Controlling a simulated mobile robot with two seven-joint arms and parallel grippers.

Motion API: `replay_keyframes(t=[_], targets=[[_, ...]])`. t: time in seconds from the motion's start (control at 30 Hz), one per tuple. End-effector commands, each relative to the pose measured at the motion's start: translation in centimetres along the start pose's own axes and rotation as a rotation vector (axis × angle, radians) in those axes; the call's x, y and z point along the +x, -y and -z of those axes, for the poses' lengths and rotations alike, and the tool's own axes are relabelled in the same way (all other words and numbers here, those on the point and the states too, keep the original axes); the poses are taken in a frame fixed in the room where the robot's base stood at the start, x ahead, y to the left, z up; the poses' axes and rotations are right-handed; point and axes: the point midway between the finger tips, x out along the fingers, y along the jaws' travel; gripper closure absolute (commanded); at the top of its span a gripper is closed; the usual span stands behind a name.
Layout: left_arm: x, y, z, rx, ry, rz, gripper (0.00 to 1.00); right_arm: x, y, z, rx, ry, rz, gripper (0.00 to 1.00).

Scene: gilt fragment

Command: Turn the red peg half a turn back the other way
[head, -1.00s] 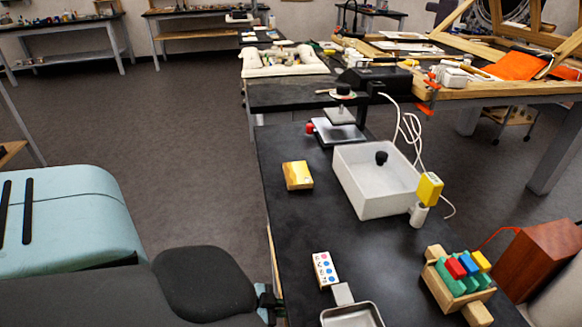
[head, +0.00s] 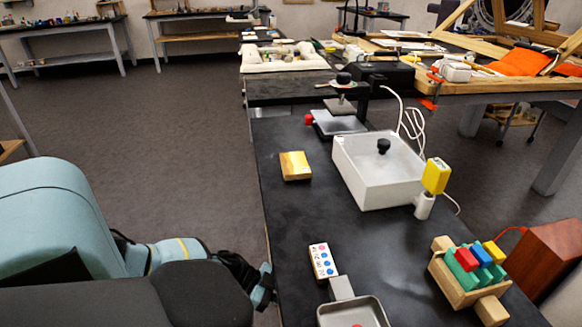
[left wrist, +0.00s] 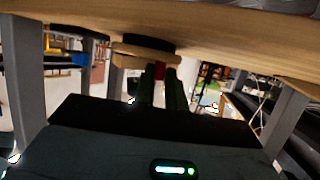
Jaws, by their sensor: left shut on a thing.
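My left gripper (head: 264,287) is at the left edge of the black bench (head: 290,225) in the head view. In the left wrist view its two dark fingers (left wrist: 162,90) are shut on a small red piece, the red peg (left wrist: 160,70), whose top shows between the fingertips. A wooden block (left wrist: 133,62) with a dark disc (left wrist: 148,44) above it is just beyond, under a wooden edge. The fingers hide most of the peg, and its turn angle cannot be told. My right gripper is in neither view.
On the bench are a metal tray (head: 376,302), a dotted white block (head: 322,262), a yellow block (head: 295,166), a white basin (head: 375,199) and a wooden rack (head: 452,289) with coloured blocks. Bare bench lies between the yellow and dotted blocks.

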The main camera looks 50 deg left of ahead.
Motion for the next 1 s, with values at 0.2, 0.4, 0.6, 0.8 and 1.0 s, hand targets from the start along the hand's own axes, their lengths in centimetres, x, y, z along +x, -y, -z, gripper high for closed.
replay_keyframes(t=[0.2,0.4,0.6,0.8,1.0], targets=[[0.05,0.20,0.04,0.009,0.000,-0.017,1.00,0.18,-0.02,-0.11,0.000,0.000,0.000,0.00],[0.04,0.22,0.07,0.010,0.000,-0.020,1.00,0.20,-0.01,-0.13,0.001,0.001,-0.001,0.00],[0.04,0.22,0.08,0.009,-0.001,-0.019,1.00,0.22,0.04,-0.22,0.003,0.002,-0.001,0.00],[0.05,0.20,0.06,0.009,-0.001,-0.019,0.66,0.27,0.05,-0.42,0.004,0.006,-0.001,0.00],[0.05,0.17,0.04,0.009,0.000,-0.020,0.66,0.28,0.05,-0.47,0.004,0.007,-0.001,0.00]])
